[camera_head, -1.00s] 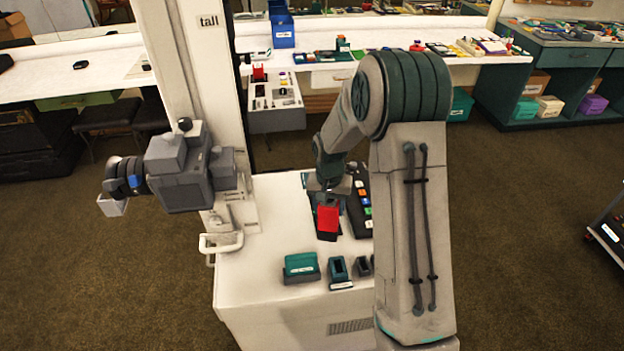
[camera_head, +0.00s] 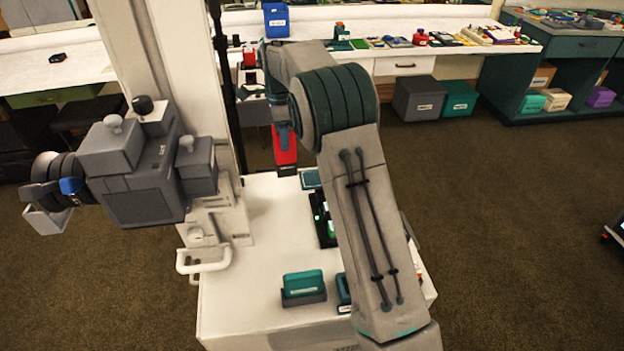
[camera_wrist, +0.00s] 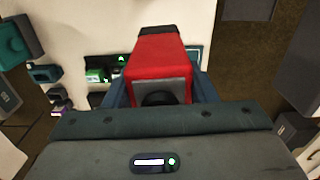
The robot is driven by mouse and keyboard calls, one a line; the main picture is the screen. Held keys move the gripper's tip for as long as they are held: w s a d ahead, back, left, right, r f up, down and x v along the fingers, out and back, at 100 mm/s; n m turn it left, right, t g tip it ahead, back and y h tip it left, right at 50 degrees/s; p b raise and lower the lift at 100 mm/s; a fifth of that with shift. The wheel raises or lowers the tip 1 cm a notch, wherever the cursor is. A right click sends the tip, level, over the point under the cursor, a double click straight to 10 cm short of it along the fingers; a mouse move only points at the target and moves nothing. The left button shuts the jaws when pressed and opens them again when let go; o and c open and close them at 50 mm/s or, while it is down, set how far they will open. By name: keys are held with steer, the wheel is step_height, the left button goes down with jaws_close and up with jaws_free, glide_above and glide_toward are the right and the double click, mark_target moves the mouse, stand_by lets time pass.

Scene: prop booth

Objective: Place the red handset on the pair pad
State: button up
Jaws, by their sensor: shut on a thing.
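The red handset (camera_head: 286,157) hangs upright from my gripper (camera_head: 284,138), clear above the far edge of the white cart top. In the wrist view the red handset (camera_wrist: 156,52) sits between the fingers of my gripper (camera_wrist: 160,90), which is shut on it. A flat teal pad (camera_head: 311,179) with a pale border lies at the back of the cart top, right of and below the handset in the picture. Its edge shows behind the handset in the wrist view (camera_wrist: 194,52). I cannot read a label that confirms it as the pair pad.
A black unit with green lights (camera_head: 322,218) lies in front of the teal pad, partly behind my arm. A teal block in a dark holder (camera_head: 303,287) stands nearer the front. A grey device on a white post (camera_head: 150,170) stands left. The cart's left middle is clear.

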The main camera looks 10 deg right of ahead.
steer(key=w+d+f+p, duration=0.3)
steer(key=w+d+f, duration=0.3)
steer(key=d+f, duration=0.3)
steer(key=shift+w+d+f+m, duration=0.25)
steer(key=shift+d+f+m, duration=0.05)
steer(key=shift+f, duration=0.55)
steer(key=shift+f, duration=0.15)
steer(key=o, duration=1.6)
steer(key=shift+c, duration=0.2)
